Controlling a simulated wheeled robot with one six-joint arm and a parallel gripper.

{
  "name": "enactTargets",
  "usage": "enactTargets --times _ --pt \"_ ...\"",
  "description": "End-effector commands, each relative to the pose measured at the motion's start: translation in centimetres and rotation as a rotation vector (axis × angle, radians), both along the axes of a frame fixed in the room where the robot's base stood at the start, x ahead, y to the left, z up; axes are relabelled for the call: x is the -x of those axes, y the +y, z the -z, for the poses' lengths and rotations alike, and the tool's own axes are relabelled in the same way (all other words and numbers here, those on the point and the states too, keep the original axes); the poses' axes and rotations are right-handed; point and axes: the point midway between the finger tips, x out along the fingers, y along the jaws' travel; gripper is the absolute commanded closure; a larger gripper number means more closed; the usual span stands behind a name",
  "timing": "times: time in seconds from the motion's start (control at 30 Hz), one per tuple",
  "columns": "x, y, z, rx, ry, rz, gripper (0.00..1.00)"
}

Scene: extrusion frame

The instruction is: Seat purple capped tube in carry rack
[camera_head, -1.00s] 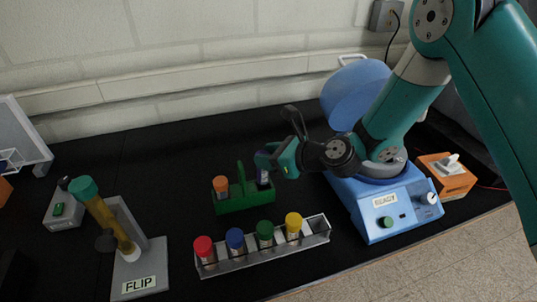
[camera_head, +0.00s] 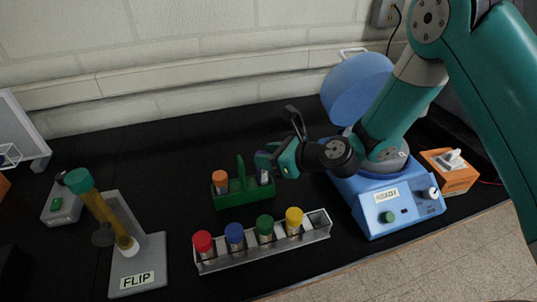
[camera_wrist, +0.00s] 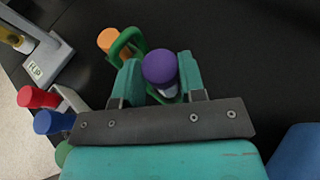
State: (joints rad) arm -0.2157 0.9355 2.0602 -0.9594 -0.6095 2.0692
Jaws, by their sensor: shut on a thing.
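The purple capped tube (camera_wrist: 160,67) is between the two fingers of my gripper (camera_wrist: 159,80), which is shut on it, as the wrist view shows. In the head view my gripper (camera_head: 276,162) is at the right end of the green carry rack (camera_head: 232,197) and partly hides the tube. The tube looks upright, with its lower part at the right side of the rack. I cannot tell whether its bottom rests fully in the slot. An orange capped tube (camera_head: 220,182) stands in the rack's left place; its cap also shows in the wrist view (camera_wrist: 108,39).
A grey metal rack (camera_head: 262,258) in front holds red, blue, green and yellow capped tubes; its right end is empty. A blue centrifuge (camera_head: 388,205) with raised lid stands right. A grey FLIP stand (camera_head: 140,262) with a tilted amber tube stands left. Black bench lies clear behind the racks.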

Motion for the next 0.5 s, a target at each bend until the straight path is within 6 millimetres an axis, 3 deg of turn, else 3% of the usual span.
enactTargets --times 0.5 --pt "0.0 0.0 1.4 -0.001 -0.001 0.0 0.85"
